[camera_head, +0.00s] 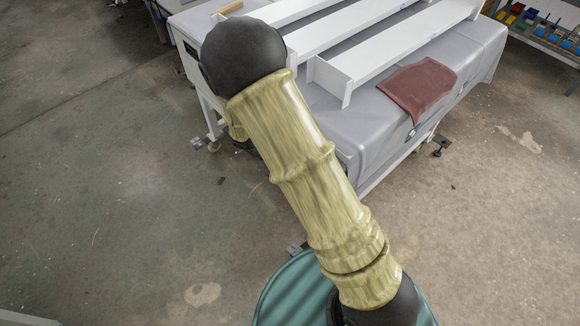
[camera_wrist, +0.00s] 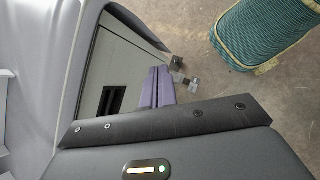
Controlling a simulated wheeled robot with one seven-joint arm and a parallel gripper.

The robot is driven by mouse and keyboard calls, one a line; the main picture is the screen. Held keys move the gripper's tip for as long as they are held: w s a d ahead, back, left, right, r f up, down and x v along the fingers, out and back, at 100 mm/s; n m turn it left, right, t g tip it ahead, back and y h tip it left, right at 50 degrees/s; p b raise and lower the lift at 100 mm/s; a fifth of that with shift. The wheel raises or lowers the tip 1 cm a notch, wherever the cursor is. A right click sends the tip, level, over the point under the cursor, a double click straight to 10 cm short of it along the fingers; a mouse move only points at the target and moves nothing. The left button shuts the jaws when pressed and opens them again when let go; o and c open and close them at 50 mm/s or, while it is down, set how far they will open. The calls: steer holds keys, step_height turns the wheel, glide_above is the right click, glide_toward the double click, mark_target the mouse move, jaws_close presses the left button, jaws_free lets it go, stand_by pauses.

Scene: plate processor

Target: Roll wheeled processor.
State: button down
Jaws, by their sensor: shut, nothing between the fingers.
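The wheeled processor (camera_head: 468,60) is a long white machine under a grey cover, with long white beams across its top, standing on legs with small casters (camera_head: 440,144). My arm crosses in front of its near left end in the head view and hides part of it. My gripper is hidden in that view. In the wrist view my gripper (camera_wrist: 158,75) shows two purple fingers pressed together, with nothing between them. They overlap the edge of the processor's grey side panel (camera_wrist: 125,60), which has a dark slot. I cannot tell whether they touch it.
A reddish-brown cloth (camera_head: 420,88) lies on the cover and hangs over its front edge. A rack with coloured bins (camera_head: 545,28) stands at the top right. The concrete floor (camera_head: 100,170) is open to the left and at the lower right.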

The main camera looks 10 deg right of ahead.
steer(key=w+a+f+n+t+h+b, duration=0.3)
steer(key=a+f+n+t, duration=0.2)
steer(key=a+f+n, duration=0.1)
steer(key=w+a+f+n+t+h+b, duration=0.4)
steer(key=a+f+n+t, duration=0.2)
steer(key=f, duration=0.3)
steer(key=shift+a+n, duration=0.3)
steer(key=shift+a, duration=0.25)
steer(key=shift+w, duration=0.15)
steer(key=x, duration=1.4)
steer(key=shift+r, duration=0.25)
steer(key=shift+w+d+p, duration=0.1)
steer(key=shift+w+p, duration=0.1)
steer(key=shift+p, duration=0.1)
